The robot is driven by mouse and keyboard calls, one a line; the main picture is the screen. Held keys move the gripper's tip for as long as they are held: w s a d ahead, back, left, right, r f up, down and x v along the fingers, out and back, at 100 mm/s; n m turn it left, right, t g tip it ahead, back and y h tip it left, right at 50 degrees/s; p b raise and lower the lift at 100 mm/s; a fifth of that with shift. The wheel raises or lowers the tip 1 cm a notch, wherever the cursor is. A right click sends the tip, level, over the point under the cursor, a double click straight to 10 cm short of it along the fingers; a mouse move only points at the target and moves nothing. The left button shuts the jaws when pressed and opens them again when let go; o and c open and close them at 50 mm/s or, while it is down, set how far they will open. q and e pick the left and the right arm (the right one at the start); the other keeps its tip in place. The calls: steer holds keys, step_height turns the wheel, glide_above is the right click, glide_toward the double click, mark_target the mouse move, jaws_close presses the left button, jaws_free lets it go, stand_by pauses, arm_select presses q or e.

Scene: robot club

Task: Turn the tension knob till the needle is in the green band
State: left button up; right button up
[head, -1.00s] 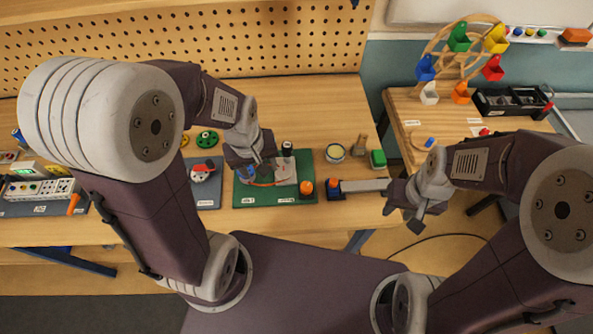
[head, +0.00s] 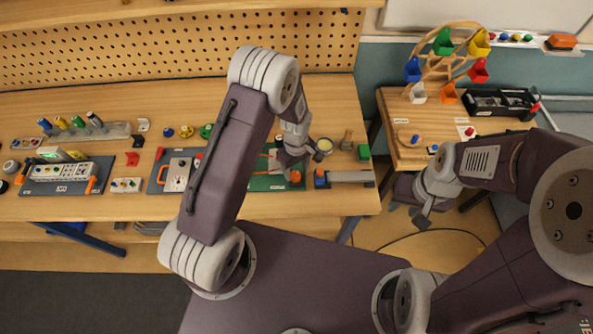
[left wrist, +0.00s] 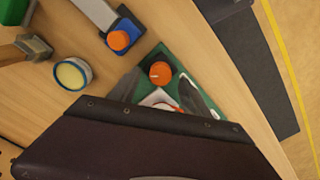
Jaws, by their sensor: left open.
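The orange tension knob (head: 296,176) stands on the green board (head: 262,183), near its right end. In the left wrist view the knob (left wrist: 160,73) has a pale mark on its top. My left gripper (head: 287,164) is open above the board, close to the knob. In the left wrist view its fingers lie on either side of the knob; whether they touch it I cannot tell. A white piece with a red arc (left wrist: 160,99) shows beside the knob, partly hidden. I cannot make out the needle or green band. My right gripper (head: 423,216) hangs off the table's right end; its jaws are unclear.
A blue block with an orange knob (head: 320,178) and a grey bar (head: 351,177) lies right of the board. Behind stand a round yellow-topped tin (head: 324,146) and a green block (head: 364,152). Left is a grey panel with a white dial plate (head: 177,174).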

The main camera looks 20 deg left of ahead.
mark_target(295, 174)
arm_select(q)
step_height(295, 174, down, 2)
steer(key=shift+w+a+f, duration=0.1)
steer(key=shift+f, duration=0.1)
steer(key=shift+a+f, duration=0.2)
steer(key=shift+f, duration=0.1)
steer(key=shift+d, duration=0.15)
steer(key=shift+c, duration=0.8)
jaws_close()
arm_select(e)
steer(key=shift+a+r, duration=0.15)
steer(key=shift+r, duration=0.2)
arm_select(q)
steer(key=shift+m, duration=0.3)
arm_select(e)
steer(key=shift+f, duration=0.1)
